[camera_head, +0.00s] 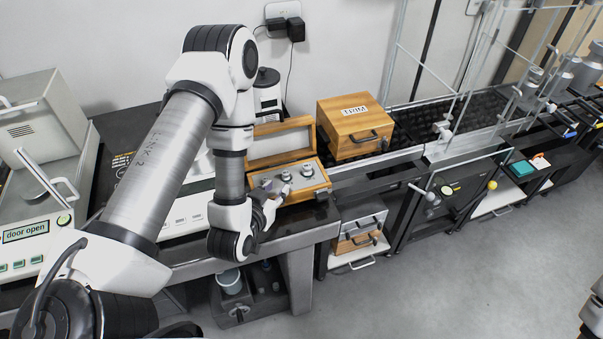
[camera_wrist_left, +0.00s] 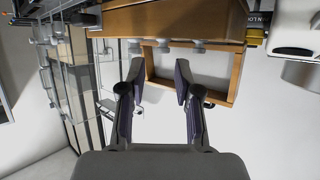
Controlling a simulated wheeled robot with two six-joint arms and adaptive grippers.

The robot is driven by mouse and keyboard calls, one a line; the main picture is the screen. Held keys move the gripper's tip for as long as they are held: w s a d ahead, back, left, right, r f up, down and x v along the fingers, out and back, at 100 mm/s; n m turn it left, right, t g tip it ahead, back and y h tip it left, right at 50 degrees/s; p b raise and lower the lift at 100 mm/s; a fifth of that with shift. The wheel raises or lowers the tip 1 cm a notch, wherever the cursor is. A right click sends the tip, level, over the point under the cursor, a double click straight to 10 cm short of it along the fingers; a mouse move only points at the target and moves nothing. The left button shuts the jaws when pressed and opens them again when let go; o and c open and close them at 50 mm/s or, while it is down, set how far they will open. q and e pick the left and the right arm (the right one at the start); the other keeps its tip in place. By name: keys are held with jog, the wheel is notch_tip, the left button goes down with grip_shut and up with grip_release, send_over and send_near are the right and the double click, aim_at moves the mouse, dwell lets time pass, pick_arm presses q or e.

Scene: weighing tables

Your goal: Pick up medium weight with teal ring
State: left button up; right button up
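An open wooden case (camera_head: 322,191) stands on the bench with its lid (camera_head: 281,144) raised. Several silver weights (camera_head: 287,175) of different sizes stand in a row in it. No teal ring can be made out on any weight. My left gripper (camera_head: 274,201) is at the case's front left, close to the weights. In the left wrist view my left gripper (camera_wrist_left: 158,74) is open with nothing between its fingers. My right gripper is not in view.
A closed wooden box (camera_head: 345,140) stands behind and right of the case. A balance with a "door open" display (camera_head: 26,232) is at the far left.

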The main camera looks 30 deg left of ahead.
aim_at(285, 176)
pick_arm(q)
jog(key=shift+w+a+p, duration=0.45)
jog(key=shift+w+a, duration=0.1)
jog(key=shift+w, duration=0.1)
jog(key=x, duration=0.1)
jog(key=p+x, duration=0.1)
jog(key=x, duration=0.2)
jog(key=shift+w+d+p, duration=0.2)
jog(key=shift+w+p, duration=0.1)
jog(key=shift+w, duration=0.2)
jog(key=shift+w+f, duration=0.2)
jog(key=shift+s+a, duration=0.15)
jog(key=shift+s, duration=0.05)
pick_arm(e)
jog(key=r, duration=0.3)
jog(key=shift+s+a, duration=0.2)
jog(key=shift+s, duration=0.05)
pick_arm(q)
jog(key=c, duration=0.6)
grip_shut()
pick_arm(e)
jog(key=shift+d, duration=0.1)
pick_arm(q)
jog(key=shift+r, duration=0.1)
